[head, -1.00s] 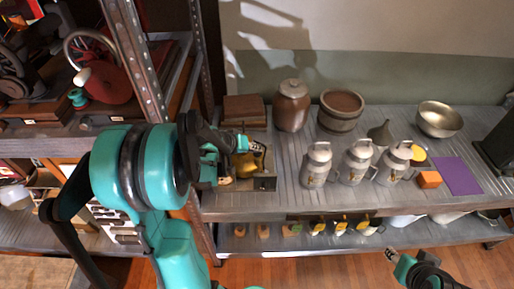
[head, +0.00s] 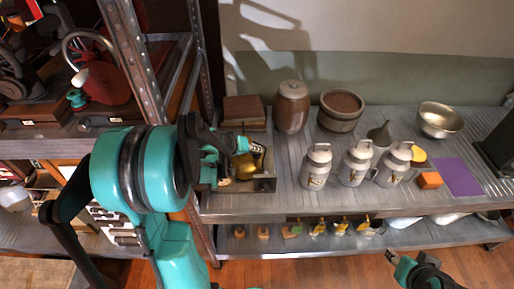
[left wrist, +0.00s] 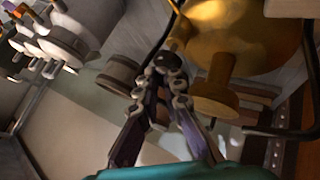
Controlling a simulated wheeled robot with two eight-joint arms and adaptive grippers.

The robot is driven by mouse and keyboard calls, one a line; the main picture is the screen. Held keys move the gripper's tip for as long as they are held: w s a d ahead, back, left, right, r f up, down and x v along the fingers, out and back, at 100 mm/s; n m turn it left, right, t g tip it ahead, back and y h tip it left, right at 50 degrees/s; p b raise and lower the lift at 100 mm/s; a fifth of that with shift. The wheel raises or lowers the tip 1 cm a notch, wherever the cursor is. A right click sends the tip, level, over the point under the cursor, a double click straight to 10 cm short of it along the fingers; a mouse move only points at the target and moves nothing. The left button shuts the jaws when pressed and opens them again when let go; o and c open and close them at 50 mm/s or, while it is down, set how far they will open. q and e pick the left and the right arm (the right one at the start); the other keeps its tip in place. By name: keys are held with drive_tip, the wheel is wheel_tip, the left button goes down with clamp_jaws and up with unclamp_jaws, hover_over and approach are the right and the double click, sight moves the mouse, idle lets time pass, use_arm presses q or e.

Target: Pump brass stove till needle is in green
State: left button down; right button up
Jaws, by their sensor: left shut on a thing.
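The brass stove (head: 246,168) stands in a metal tray (head: 266,185) at the left end of the bench, partly hidden by my left arm in the head view. In the left wrist view its rounded brass body (left wrist: 240,35) fills the upper right. My left gripper (head: 241,146) is at the stove. In the left wrist view its fingertips (left wrist: 168,68) close on a small dark knob (left wrist: 166,59) beside the brass body. The gauge needle and its green zone cannot be made out. My right gripper (head: 391,255) is low in front of the bench, away from the stove; its jaws are too small to read.
Behind the stove lies a brown box (head: 244,112). A brown jar (head: 291,107), a wooden tub (head: 340,111) and metal milk cans (head: 317,166) stand to its right. A metal shelf post (head: 137,62) rises close to my left arm.

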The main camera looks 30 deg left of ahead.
use_arm(q)
drive_tip(key=shift+w+a+r+p, duration=0.1)
drive_tip(key=shift+a+r+p, duration=0.05)
drive_tip(key=shift+r+p, duration=0.6)
drive_tip(key=shift+w+a+r+p, duration=0.1)
drive_tip(key=shift+r+p, duration=0.45)
drive_tip(key=shift+r, duration=0.3)
drive_tip(key=shift+s+d+r+p, duration=0.1)
drive_tip(key=shift+s+r+p, duration=0.1)
drive_tip(key=shift+r, duration=0.25)
drive_tip(key=shift+s+d+r+p, duration=0.1)
drive_tip(key=shift+s+r+p, duration=0.1)
drive_tip(key=shift+r, duration=0.2)
drive_tip(key=shift+w+d, duration=0.1)
drive_tip(key=shift+w+f, duration=0.15)
wheel_tip(320, 180, up, 5)
drive_tip(key=p, duration=0.4)
